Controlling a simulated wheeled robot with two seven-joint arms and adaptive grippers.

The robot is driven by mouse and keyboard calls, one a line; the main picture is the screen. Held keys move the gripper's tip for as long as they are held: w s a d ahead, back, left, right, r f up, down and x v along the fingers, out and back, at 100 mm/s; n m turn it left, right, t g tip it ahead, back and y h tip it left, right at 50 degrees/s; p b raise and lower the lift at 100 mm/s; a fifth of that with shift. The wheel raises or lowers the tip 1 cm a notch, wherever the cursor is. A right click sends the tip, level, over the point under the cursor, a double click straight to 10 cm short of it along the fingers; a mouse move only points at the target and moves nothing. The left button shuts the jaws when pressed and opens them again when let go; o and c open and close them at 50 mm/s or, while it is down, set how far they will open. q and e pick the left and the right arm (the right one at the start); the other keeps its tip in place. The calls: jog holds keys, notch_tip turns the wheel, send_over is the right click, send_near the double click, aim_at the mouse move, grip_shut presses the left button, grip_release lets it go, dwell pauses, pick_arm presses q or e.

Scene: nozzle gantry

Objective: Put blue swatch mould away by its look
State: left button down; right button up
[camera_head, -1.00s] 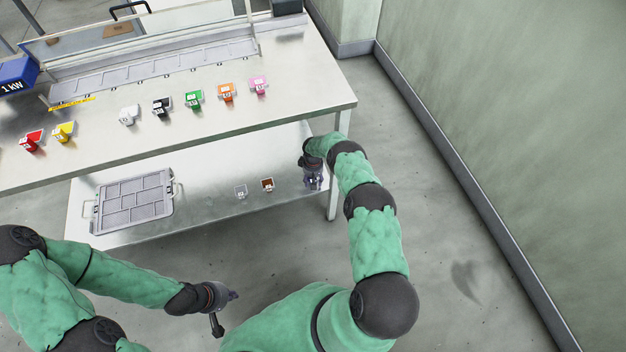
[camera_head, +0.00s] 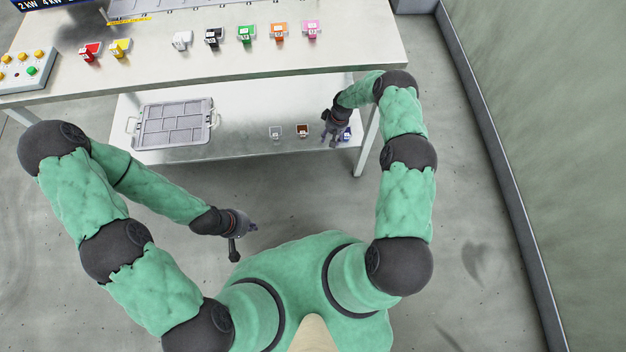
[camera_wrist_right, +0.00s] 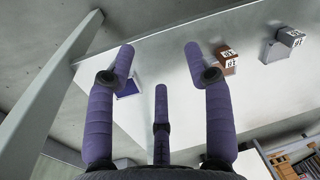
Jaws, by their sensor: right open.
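The blue swatch mould (camera_head: 347,134) is at the right end of the lower shelf, partly hidden by my right gripper (camera_head: 337,131). In the right wrist view the blue mould (camera_wrist_right: 128,87) lies on the pale shelf near its edge, partly behind the left finger. The right gripper (camera_wrist_right: 160,62) has its fingers spread, with nothing between them; the mould lies off to the left of their middle. My left gripper (camera_head: 246,228) hangs over the floor in front of the shelf, away from the moulds. Its fingers are too small to judge.
On the lower shelf are a brown mould (camera_head: 303,130), a grey mould (camera_head: 275,132) and a compartmented tray (camera_head: 210,137) with handles. Red, yellow, white, black, green, orange and pink moulds line the upper table (camera_head: 150,72). A table leg (camera_head: 367,140) stands right of my gripper.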

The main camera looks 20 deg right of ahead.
jog(key=s+a+r+y, duration=0.2)
jog(key=s+a, duration=0.5)
jog(key=a, duration=0.2)
jog(key=s+a+r+m, duration=0.1)
jog(key=s+a+r, duration=0.2)
jog(key=s, duration=0.4)
jog(key=s+a+r+m, duration=0.1)
jog(key=s+a+r, duration=0.2)
jog(key=s, duration=0.4)
jog(key=s+a+r+m, duration=0.1)
jog(key=s+a+r, duration=0.2)
jog(key=s+r, duration=0.2)
jog(key=s, duration=0.3)
jog(key=shift+a, duration=0.35)
